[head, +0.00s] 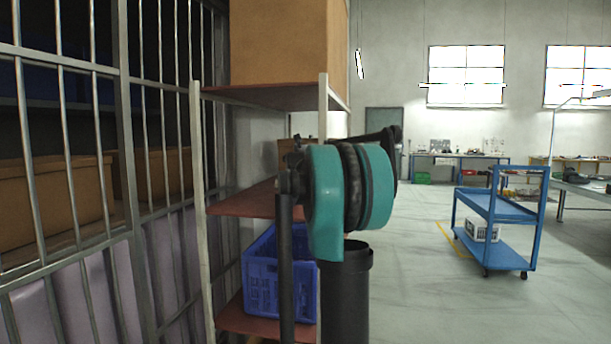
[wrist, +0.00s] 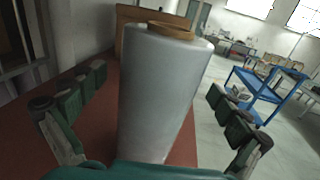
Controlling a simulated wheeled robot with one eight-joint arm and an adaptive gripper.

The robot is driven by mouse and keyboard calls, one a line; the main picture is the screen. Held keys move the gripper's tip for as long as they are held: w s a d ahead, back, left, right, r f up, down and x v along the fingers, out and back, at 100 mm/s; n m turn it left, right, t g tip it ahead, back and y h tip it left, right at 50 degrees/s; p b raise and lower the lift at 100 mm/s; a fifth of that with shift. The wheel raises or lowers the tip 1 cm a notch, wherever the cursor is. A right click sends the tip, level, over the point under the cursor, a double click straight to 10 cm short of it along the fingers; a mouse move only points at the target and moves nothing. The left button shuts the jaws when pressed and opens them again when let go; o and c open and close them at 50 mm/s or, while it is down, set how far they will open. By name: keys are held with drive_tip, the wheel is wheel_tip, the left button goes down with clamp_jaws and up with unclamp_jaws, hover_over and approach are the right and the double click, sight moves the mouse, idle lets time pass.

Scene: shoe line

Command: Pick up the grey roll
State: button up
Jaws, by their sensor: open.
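The grey roll (wrist: 165,90) stands on a reddish-brown shelf (wrist: 92,135) in the wrist view, with a brown core at its top. My gripper (wrist: 152,95) is open, with one finger on each side of the roll and gaps between the fingers and its sides. The roll's lower end is hidden behind the gripper's palm. In the head view my teal and black arm covers the middle of the shelf rack, and I cannot make out the roll or the fingers there.
The shelf rack (head: 198,200) holds a cardboard box (head: 285,40) on top and a blue crate (head: 262,285) low down. A barred metal cage (head: 122,150) stands at the left. A blue cart (head: 507,262) stands at the right, with open floor before it. A brown box (wrist: 128,15) is behind the roll.

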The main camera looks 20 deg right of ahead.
drive_tip(key=shift+x, duration=1.1)
drive_tip(key=shift+c, duration=0.6)
drive_tip(key=c, duration=1.8)
drive_tip(key=shift+r, duration=0.1)
